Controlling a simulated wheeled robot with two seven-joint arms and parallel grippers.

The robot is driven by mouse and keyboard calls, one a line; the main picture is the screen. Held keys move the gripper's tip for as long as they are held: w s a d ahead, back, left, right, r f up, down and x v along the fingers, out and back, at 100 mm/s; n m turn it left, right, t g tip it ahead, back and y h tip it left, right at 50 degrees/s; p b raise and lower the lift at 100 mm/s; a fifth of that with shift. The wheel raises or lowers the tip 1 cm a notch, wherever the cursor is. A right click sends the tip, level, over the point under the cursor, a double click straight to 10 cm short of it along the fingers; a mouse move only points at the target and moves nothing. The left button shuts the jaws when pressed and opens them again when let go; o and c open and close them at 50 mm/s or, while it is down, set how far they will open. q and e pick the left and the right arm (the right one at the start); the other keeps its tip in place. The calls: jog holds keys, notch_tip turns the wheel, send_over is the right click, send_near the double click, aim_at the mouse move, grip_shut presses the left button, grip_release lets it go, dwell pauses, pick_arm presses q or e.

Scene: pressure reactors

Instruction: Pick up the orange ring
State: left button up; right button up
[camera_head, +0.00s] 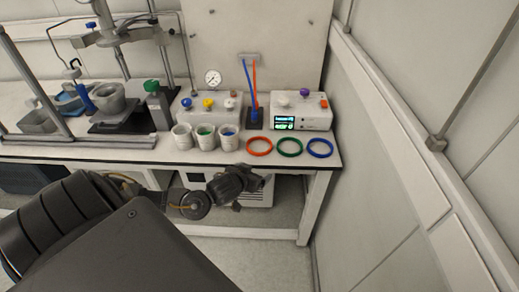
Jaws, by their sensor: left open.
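The orange ring (248,149) lies flat on the white bench near its front edge. It is the leftmost of three rings, with a green ring (290,156) and a blue ring (320,156) to its right. My left gripper (258,181) is in front of the bench edge, just below the orange ring in the picture. It is open and apart from the ring. Its fingers are small and dark here. My right gripper does not show.
Several white cups (181,143) stand left of the rings. Behind are a control box with a screen (301,110), a holder with blue and orange rods (254,116), and a box with knobs (209,106). A wall (400,120) bounds the right side.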

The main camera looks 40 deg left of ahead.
aim_at(254, 152)
pick_arm(q)
jog(key=shift+n+t+y, duration=0.4)
jog(key=shift+t+y, duration=0.2)
jog(key=shift+t, duration=0.2)
jog(key=w+a, duration=0.2)
jog(key=w+a+r, duration=0.1)
jog(key=w+a, duration=0.1)
jog(key=w+a+p, duration=0.1)
jog(key=w+a, duration=0.1)
jog(key=w, duration=0.1)
jog(key=shift+w+a+r, duration=0.1)
jog(key=shift+a+r, duration=0.05)
jog(key=shift+r, duration=0.2)
jog(key=shift+w+a+f, duration=0.1)
jog(key=shift+w+f, duration=0.1)
jog(key=shift+w, duration=0.15)
jog(key=shift+w+a, duration=0.1)
jog(key=shift+w, duration=0.1)
jog(key=p+x, duration=0.1)
jog(key=x, duration=0.3)
jog(key=shift+w+f, duration=0.15)
jog(key=shift+w, duration=0.2)
jog(key=shift+c, duration=0.4)
jog(key=c, duration=0.5)
